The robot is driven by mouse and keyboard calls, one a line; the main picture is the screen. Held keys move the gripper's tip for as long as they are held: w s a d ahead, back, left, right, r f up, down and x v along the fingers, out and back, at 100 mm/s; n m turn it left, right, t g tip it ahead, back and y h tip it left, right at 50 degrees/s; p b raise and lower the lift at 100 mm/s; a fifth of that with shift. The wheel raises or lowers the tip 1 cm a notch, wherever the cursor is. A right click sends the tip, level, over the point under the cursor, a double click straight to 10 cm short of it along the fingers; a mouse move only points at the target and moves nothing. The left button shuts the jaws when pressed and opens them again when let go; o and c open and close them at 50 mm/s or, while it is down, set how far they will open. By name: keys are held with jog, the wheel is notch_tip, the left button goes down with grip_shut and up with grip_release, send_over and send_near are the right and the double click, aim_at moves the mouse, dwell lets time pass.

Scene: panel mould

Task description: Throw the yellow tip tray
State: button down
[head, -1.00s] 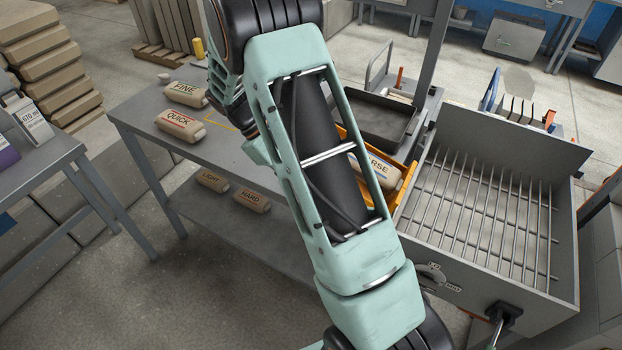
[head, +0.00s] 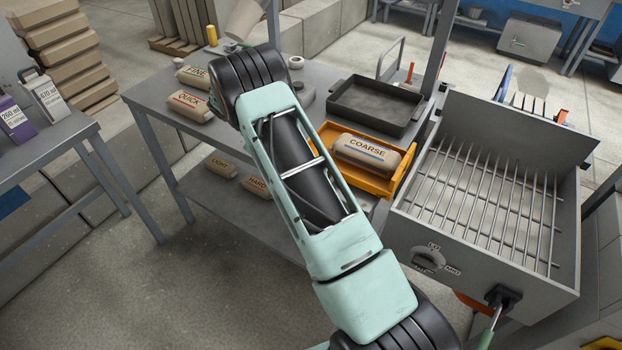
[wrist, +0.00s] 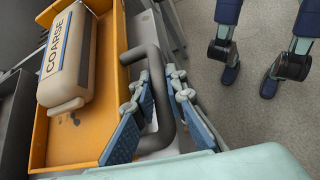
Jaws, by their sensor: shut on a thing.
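The yellow tip tray (head: 372,182) sits at the right end of the grey bench, beside the wire-rack box. A beige bag marked COARSE (head: 366,152) lies in it. In the wrist view the tray (wrist: 85,150) fills the left, with the COARSE bag (wrist: 67,55) inside. A dark U-shaped handle (wrist: 163,85) stands at the tray's near side. My gripper (wrist: 152,100) has its blue fingers on both sides of the handle's bar and is shut on it. My arm hides the gripper and handle in the head view.
The wire-rack box (head: 480,200) stands close on the tray's right. A dark pan (head: 375,105) sits behind the tray. Bags marked FINE (head: 196,76) and QUICK (head: 190,106) lie at the bench's left. Open floor (head: 150,280) lies in front of the bench.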

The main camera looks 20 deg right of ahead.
jog(key=shift+s+f, duration=0.1)
jog(key=shift+f, duration=0.1)
dwell(0.3)
jog(key=c, duration=1.9)
grip_release()
jog(key=shift+c, duration=0.2)
jog(key=v, duration=0.7)
jog(key=shift+w+r, duration=0.2)
jog(key=shift+w, duration=0.05)
jog(key=shift+a, duration=0.15)
